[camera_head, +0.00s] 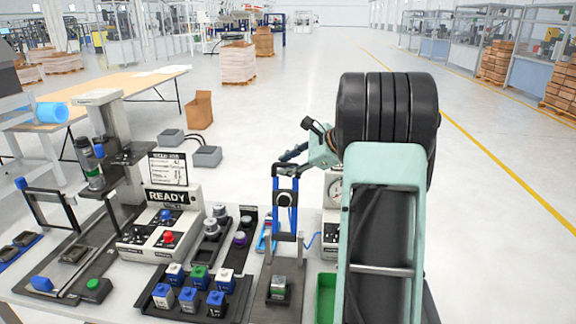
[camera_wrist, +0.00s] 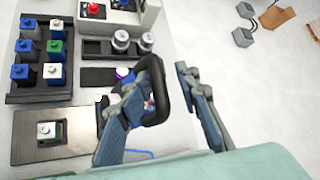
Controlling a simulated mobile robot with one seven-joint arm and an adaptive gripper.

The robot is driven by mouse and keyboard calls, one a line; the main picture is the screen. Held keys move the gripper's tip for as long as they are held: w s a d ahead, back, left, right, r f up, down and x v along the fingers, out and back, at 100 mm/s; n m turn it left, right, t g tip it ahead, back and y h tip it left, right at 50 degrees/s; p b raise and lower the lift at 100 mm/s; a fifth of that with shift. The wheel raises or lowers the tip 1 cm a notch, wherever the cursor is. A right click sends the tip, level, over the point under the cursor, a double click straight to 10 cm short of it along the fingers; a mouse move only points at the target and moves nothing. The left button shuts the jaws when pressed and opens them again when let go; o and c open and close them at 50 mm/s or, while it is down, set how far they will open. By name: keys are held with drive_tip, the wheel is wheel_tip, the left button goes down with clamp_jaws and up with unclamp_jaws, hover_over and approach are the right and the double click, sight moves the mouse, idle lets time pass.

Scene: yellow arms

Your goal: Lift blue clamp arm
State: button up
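The blue clamp arm (camera_head: 275,215) stands upright in the head view, behind a dark base plate (camera_head: 260,308) that carries a small metal-topped block (camera_head: 279,287). The plate and block also show at lower left in the wrist view (camera_wrist: 46,130). My gripper (camera_head: 288,157) is by the top of the upright arm. In the wrist view my gripper (camera_wrist: 160,84) is open, with its two fingers well apart. A thick black curved bar (camera_wrist: 156,75), seemingly the clamp's top, lies between the fingers, closer to the left one. Contact cannot be told.
A black tray (camera_head: 157,299) of blue, green and white blocks is left of the clamp plate. A READY control box (camera_head: 184,222) with buttons and a press column (camera_head: 103,115) stand farther left. A green bin (camera_head: 326,298) is on the right, partly behind my arm.

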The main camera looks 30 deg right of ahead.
drive_tip(key=v, duration=1.2)
